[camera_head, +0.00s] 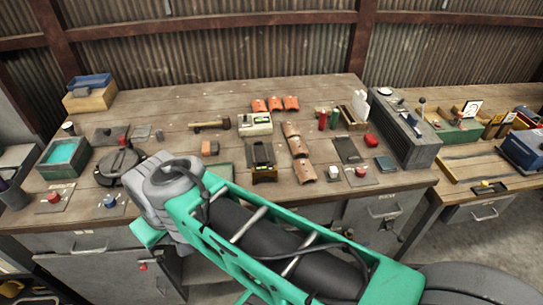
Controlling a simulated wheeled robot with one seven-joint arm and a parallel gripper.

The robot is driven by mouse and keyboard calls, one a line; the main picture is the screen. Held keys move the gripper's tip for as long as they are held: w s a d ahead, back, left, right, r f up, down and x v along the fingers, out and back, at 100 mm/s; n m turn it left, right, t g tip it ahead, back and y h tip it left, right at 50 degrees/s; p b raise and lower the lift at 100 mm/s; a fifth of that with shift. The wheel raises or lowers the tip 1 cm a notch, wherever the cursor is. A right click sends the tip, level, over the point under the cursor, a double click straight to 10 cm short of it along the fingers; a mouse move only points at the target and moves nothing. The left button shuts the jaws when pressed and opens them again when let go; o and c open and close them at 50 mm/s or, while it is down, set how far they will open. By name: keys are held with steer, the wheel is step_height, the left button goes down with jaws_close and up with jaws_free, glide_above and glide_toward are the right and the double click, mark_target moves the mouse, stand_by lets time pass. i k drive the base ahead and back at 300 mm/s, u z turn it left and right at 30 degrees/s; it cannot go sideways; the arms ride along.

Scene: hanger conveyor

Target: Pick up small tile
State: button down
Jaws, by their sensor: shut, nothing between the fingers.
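Three small orange curved tiles (275,104) lie in a row near the back middle of the wooden workbench. Several larger brown curved tiles (298,147) lie in a line in front of them. I cannot tell for certain which piece is the small tile. My green and grey arm reaches in from the lower right, and its grey wrist is over the front left of the bench. My gripper's fingers do not show, and the bench under the wrist is hidden. The orange tiles are well behind and to the right of the wrist.
The workbench (185,96) also holds a hammer (210,125), a cream box (255,124), a round black pan (120,166) and a teal-lined tray (62,158). A tall grey box (408,135) stands at the right end.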

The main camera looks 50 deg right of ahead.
mark_target(304, 171)
steer(key=z, duration=1.95)
steer(key=k, duration=1.4)
steer(key=u, duration=0.8)
steer(key=i, duration=1.6)
steer(key=z, duration=0.35)
